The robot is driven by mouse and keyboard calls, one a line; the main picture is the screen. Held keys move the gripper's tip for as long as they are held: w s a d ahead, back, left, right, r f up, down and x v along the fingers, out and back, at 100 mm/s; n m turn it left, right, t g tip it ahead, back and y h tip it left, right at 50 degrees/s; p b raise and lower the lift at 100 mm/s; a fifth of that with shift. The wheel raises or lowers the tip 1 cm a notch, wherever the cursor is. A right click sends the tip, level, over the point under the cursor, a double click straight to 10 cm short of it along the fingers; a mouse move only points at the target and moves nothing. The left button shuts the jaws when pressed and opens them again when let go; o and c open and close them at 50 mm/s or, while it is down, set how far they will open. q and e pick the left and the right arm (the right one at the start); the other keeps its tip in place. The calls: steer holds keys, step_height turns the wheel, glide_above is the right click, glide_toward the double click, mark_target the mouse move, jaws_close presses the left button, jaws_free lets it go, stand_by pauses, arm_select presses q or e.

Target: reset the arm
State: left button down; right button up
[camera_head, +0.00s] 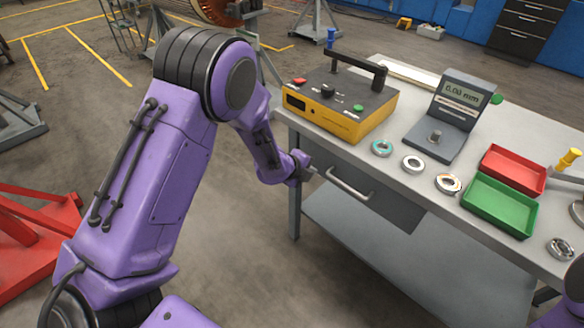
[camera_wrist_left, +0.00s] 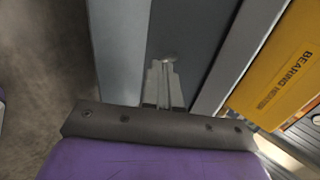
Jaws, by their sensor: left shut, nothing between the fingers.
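My left arm reaches in from the left, and my left gripper (camera_head: 312,171) is beside the front of the grey workbench (camera_head: 440,215), near the left end of the drawer handle (camera_head: 348,185). In the left wrist view the fingers (camera_wrist_left: 164,70) are together with nothing between them, pointing at a grey surface of the bench. I cannot tell whether the tips touch it. Of my right arm only purple parts show at the lower right edge; its gripper is out of the picture.
On the bench stand a yellow bearing heater (camera_head: 340,105), a grey gauge with a display (camera_head: 450,112), several bearing rings (camera_head: 413,164), a red tray (camera_head: 514,168) and a green tray (camera_head: 500,206). A red stand (camera_head: 35,245) is at left. Floor between is clear.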

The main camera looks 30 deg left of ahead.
arm_select(q)
steer(key=a+v, duration=0.1)
steer(key=v, duration=0.4)
steer(key=s+a+f+n+g+y, duration=0.1)
steer(key=s+f+n+g+y, duration=0.1)
steer(key=s+f+n, duration=0.5)
steer(key=s+a+f+n+g+y, duration=0.1)
steer(key=s+f+n+g+y, duration=0.1)
steer(key=s+f+n, duration=0.5)
steer(key=s+a+f+n+g+y, duration=0.1)
steer(key=s+f+n+g, duration=0.1)
steer(key=s+f+n, duration=0.5)
steer(key=s+n, duration=0.6)
steer(key=s, duration=0.6)
steer(key=shift+s+n+y, duration=0.25)
steer(key=shift+n+y, duration=0.15)
steer(key=shift+f, duration=0.15)
